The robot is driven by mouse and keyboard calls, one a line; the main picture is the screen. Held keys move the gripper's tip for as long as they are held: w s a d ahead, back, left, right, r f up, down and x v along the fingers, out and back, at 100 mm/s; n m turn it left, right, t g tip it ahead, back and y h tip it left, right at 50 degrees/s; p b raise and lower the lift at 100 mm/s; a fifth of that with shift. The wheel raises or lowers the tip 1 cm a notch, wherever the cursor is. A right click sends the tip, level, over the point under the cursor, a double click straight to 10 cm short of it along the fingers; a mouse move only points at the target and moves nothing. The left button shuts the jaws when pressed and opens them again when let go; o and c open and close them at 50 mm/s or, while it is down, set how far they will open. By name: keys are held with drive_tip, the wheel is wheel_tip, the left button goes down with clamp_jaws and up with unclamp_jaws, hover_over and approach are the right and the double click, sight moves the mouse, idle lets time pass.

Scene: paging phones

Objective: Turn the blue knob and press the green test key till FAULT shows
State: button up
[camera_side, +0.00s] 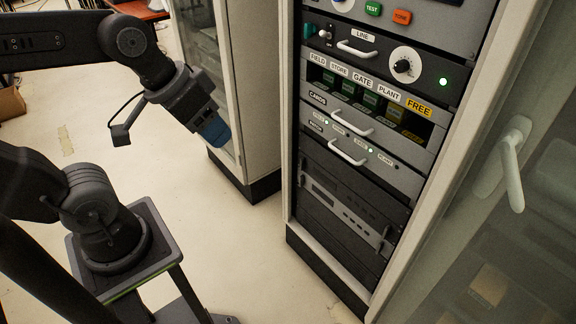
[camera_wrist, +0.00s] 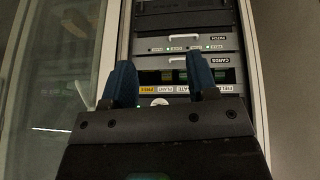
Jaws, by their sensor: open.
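The green key marked TEST (camera_side: 373,8) is at the top of the rack in the side view, left of an orange-red key marked TONE (camera_side: 402,16). A small blue part, likely the blue knob (camera_side: 343,2), is cut off by the top edge. No display reading FAULT is in view. My gripper (camera_side: 214,131) has blue fingers and hangs left of the rack, apart from it and lower than the keys. In the wrist view my gripper (camera_wrist: 162,67) is open and empty, its fingers spread before the rack; the TEST key does not show there.
Below the keys are a LINE drawer handle (camera_side: 357,48), a white dial with a black knob (camera_side: 404,65) and a lit green lamp (camera_side: 443,82). Card and patch handles (camera_side: 351,123) stick out lower down. An open glass door (camera_side: 510,190) stands right; floor lies between arm and rack.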

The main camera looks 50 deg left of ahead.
drive_tip(key=shift+s+a+f+y, duration=0.2)
drive_tip(key=shift+s+a+y, duration=0.2)
drive_tip(key=shift+a+y, duration=0.15)
drive_tip(key=shift+w, duration=0.1)
drive_tip(key=c, duration=0.5)
drive_tip(key=w+r+m+t, duration=0.1)
drive_tip(key=w+m+t, duration=0.1)
drive_tip(key=w, duration=0.2)
drive_tip(key=w+a+r+m+t, duration=0.1)
drive_tip(key=w+r+m+t, duration=0.1)
drive_tip(key=w, duration=0.3)
drive_tip(key=w+r+m+t, duration=0.2)
drive_tip(key=w+m, duration=0.2)
drive_tip(key=w, duration=0.1)
drive_tip(key=shift+w+a+y, duration=0.15)
drive_tip(key=shift+a+y, duration=0.2)
clamp_jaws()
drive_tip(key=w+r+m+t, duration=0.3)
drive_tip(key=w+m, duration=0.2)
drive_tip(key=w, duration=0.1)
drive_tip(key=w+r+m+t, duration=0.2)
drive_tip(key=w+m+t, duration=0.1)
drive_tip(key=w+m, duration=0.2)
drive_tip(key=shift+w+a+r+t+h, duration=0.4)
drive_tip(key=shift+w+a, duration=0.05)
drive_tip(key=shift+w, duration=0.3)
